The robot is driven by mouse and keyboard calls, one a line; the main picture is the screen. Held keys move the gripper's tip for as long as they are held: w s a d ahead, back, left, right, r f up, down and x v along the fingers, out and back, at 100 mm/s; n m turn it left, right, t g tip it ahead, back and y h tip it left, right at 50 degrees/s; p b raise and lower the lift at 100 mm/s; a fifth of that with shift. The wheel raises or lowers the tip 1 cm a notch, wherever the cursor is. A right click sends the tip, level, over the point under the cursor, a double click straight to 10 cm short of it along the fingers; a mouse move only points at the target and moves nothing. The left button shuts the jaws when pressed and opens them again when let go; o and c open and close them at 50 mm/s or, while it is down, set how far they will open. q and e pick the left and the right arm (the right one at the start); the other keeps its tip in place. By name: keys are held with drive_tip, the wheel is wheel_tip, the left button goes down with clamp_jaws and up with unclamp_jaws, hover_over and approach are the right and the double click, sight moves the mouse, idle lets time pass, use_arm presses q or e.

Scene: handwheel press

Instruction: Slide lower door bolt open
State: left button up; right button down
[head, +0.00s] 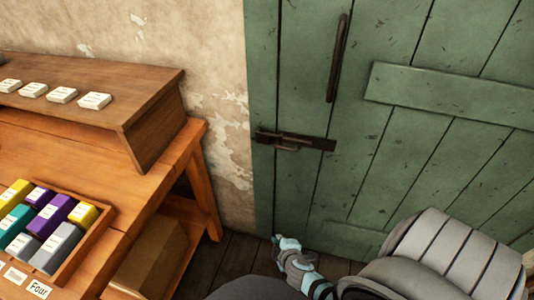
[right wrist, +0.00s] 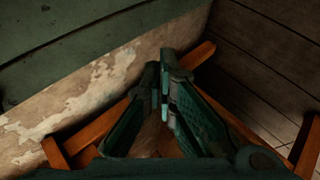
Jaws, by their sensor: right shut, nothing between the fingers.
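The green plank door (head: 420,160) fills the right half of the head view. A dark metal bolt (head: 295,141) lies horizontally across the left part of the door, below the long handle; only this one bolt is in view. My right gripper (head: 283,243) is low in front of the door, well below the bolt in the picture and apart from it. In the right wrist view its two fingers (right wrist: 166,85) are together with nothing between them. The bolt does not show in that view. My left gripper is not in view.
A vertical dark handle (head: 337,58) is above the bolt. A wooden table (head: 160,190) stands at left with a raised shelf box (head: 155,120) and a tray (head: 85,245) of coloured blocks. A crate-like box (head: 155,262) sits below. The space before the bolt is clear.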

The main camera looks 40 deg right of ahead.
drive_tip(key=w+d+r+n+t+h, duration=0.1)
drive_tip(key=w+r, duration=0.4)
drive_tip(key=r, duration=0.6)
drive_tip(key=w+d+r+n+t+h+b, duration=0.1)
drive_tip(key=w+r+n+t+h, duration=0.1)
drive_tip(key=w+r+t, duration=0.4)
wheel_tip(320, 180, up, 5)
drive_tip(key=shift+w+r+n, duration=0.1)
drive_tip(key=shift+w+n, duration=0.05)
drive_tip(key=shift+n, duration=0.65)
drive_tip(key=w+d, duration=0.6)
drive_tip(key=d, duration=0.1)
drive_tip(key=shift+b, duration=0.3)
drive_tip(key=shift+w, duration=0.15)
